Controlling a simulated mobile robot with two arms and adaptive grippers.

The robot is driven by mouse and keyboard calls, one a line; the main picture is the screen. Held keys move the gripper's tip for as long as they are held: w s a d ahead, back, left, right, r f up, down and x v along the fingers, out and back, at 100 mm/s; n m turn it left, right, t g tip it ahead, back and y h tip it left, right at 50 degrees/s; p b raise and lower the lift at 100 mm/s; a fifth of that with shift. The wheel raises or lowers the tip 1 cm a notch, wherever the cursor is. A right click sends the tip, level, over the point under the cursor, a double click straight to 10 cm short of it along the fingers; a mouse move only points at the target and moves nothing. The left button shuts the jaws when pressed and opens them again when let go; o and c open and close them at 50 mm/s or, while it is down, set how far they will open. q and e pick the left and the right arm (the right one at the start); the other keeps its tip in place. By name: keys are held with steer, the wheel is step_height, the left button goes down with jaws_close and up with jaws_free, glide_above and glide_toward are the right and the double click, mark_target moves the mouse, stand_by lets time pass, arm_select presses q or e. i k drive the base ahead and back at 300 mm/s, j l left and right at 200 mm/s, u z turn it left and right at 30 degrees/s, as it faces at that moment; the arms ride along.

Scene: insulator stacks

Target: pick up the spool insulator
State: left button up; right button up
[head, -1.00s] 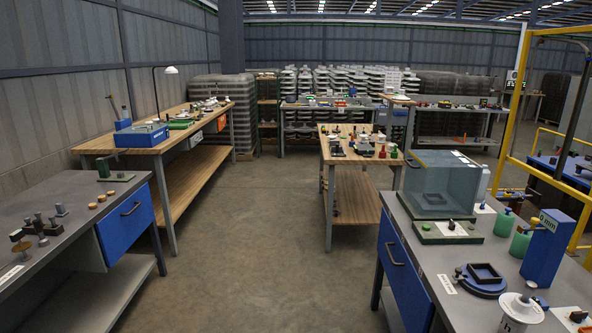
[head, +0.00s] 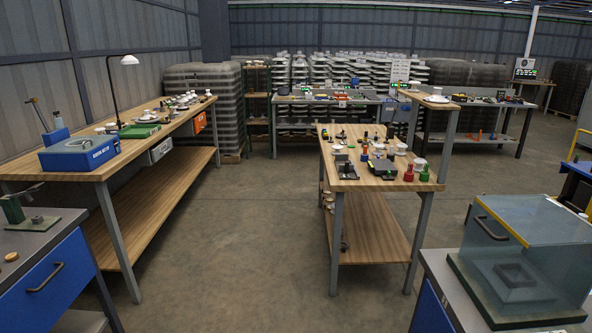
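Neither of my grippers shows in the head view. I cannot single out the spool insulator at this distance. Small white pieces that might be insulators stand on the wooden centre table (head: 345,182), one of them a white piece (head: 419,164) near its right edge. More small white pieces (head: 185,99) stand toward the far end of the long wooden bench (head: 85,173) on the left. Their exact shapes are too small to tell.
A clear box with a yellow edge (head: 535,232) stands on the grey bench at the lower right. A blue-drawer bench (head: 45,275) is at the lower left. Stacks of white insulators (head: 340,75) line the back. The floor (head: 235,235) between the benches is clear.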

mark_target(338, 147)
steer(key=i, duration=1.15)
steer(key=i+j+z, duration=0.1)
steer(key=i, duration=1.05)
